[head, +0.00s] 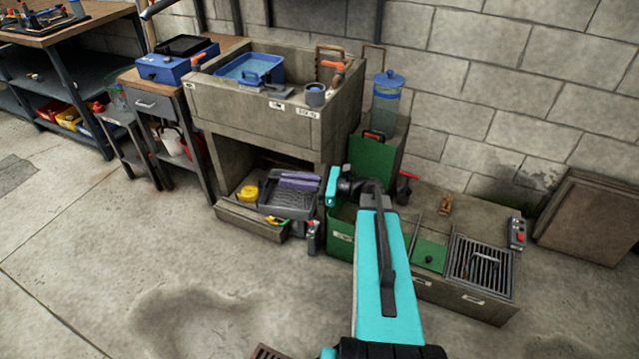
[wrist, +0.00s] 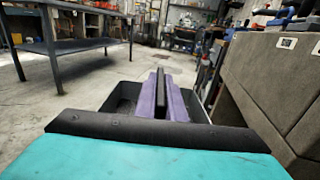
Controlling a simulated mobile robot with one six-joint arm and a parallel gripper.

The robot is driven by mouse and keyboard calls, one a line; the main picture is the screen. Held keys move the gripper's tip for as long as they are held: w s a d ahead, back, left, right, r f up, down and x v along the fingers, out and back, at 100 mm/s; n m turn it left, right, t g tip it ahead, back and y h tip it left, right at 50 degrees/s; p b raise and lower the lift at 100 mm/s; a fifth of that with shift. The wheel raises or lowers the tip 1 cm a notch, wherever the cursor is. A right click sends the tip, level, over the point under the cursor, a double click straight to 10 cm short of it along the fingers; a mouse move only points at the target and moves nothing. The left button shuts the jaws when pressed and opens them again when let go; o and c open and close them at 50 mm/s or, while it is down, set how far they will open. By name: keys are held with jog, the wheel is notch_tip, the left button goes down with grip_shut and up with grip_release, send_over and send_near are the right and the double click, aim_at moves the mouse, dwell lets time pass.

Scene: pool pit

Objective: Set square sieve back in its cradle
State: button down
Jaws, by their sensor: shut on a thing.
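The square sieve (head: 283,201) is a dark, square-walled frame with a mesh-like face, under the stone sink in the head view. My gripper (head: 299,181) is shut on it with two purple fingers. In the wrist view my gripper (wrist: 161,96) closes on a dark bar between the fingers, and the walls of the square sieve (wrist: 121,96) stand on both sides. In the head view the sieve looks slightly tilted over a low wooden tray (head: 243,221). I cannot tell whether it touches the tray. I cannot make out the cradle for certain.
The stone sink (head: 255,113) stands over the sieve, and its wall is close on the right in the wrist view. A yellow item (head: 247,193) lies left of the sieve. A low stone pit with a grate (head: 480,266) is right of my arm.

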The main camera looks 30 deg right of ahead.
jog(key=w+a+r+n+g+y+p, duration=0.1)
jog(key=w+a+r+g+p, duration=0.1)
jog(key=a+r+p, duration=0.7)
jog(key=shift+w+a+r+n+y, duration=0.3)
jog(key=shift+w+a+r, duration=0.35)
jog(key=shift+a+r, duration=3.75)
jog(key=shift+w+a+f, duration=0.15)
jog(key=shift+a+f, duration=0.1)
jog(key=shift+a, duration=0.05)
